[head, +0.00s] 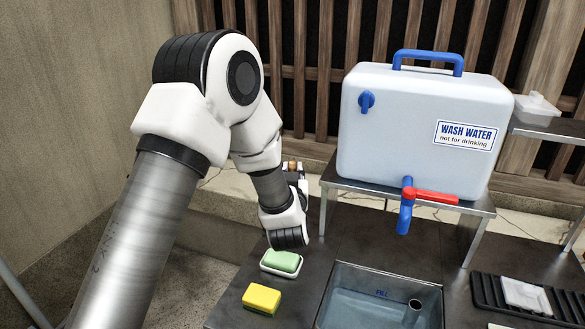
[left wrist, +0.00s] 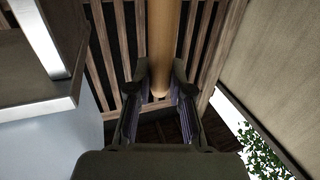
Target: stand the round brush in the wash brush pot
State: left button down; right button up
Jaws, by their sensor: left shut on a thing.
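My left gripper (left wrist: 160,88) is shut on a pale wooden rod (left wrist: 164,45), which looks like the handle of the round brush. The rod runs up out of the left wrist view, and its rounded end shows between the fingertips. The brush head is out of sight. In the head view my left gripper (head: 293,172) is mostly hidden behind my wrist, at the back left of the counter, with a small wood-coloured bit (head: 291,165) showing at it. I cannot make out the wash brush pot in either view. My right gripper is not in view.
A green soap in a white dish (head: 268,268) and a yellow sponge (head: 262,299) lie on the dark counter (head: 232,318). A sink basin (head: 335,312) holds water. The wash water tank (head: 400,130), with a red-and-blue tap (head: 407,200), stands behind it. A black rack (head: 487,294) is at right.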

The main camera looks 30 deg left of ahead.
pick_arm(q)
jog(key=shift+d+f, duration=0.1)
jog(key=shift+f, duration=0.35)
jog(key=shift+f+b, duration=0.6)
jog(key=c, duration=1)
grip_release()
notch_tip(320, 180, up, 14)
jog(key=p, duration=1)
jog(key=shift+s, duration=0.1)
